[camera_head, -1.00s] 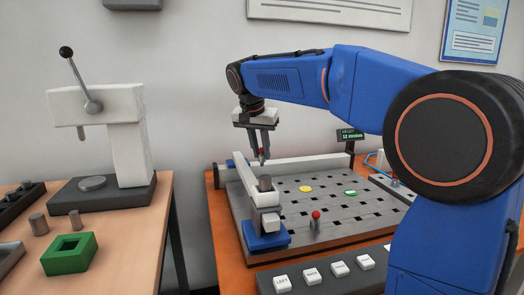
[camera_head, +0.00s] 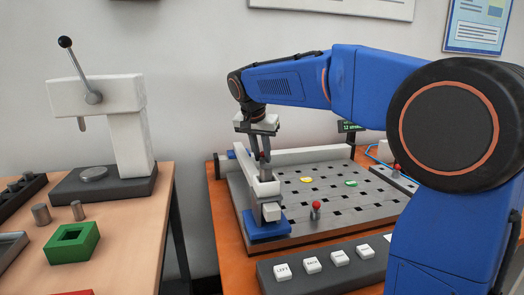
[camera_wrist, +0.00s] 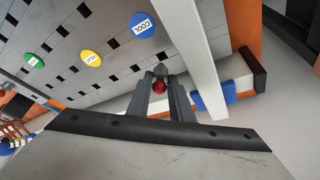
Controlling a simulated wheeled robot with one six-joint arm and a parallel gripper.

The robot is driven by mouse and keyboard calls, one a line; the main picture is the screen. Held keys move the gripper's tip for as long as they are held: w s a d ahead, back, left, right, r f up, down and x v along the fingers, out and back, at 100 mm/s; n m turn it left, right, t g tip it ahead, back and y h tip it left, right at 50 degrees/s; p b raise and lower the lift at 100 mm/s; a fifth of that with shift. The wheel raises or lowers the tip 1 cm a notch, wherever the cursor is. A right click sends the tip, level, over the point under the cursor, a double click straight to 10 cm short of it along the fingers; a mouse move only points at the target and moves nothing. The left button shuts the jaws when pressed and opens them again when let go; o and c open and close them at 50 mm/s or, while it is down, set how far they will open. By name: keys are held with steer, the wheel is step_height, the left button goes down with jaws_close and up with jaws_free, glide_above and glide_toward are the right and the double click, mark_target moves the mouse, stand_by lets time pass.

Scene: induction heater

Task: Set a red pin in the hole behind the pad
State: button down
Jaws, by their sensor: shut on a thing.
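My gripper (camera_head: 263,160) is shut on a red pin (camera_wrist: 159,87), whose red head shows between the fingers in the wrist view. The perforated grey board (camera_head: 340,218) carries a yellow pad (camera_head: 306,180), a green pad (camera_head: 351,184) and a blue pad marked COOL (camera_wrist: 143,25). The blue pad is nearest the gripper in the wrist view. Another red-headed pin (camera_head: 316,207) stands upright at the board's front.
White rails (camera_head: 310,156) run along the board's back and left side, close to my gripper. One more red-headed pin (camera_head: 397,168) stands at the right. A button panel (camera_head: 325,266) lies in front. A lever press (camera_head: 128,140) stands on the separate left table.

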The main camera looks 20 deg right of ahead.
mark_target(262, 162)
steer(key=shift+f, duration=1.6)
steer(key=shift+f, duration=0.5)
steer(key=c, duration=1.5)
jaws_free()
steer(key=v, duration=1.7)
steer(key=shift+s+d+r, duration=0.15)
steer(key=shift+s+r, duration=0.05)
steer(key=shift+s, duration=0.05)
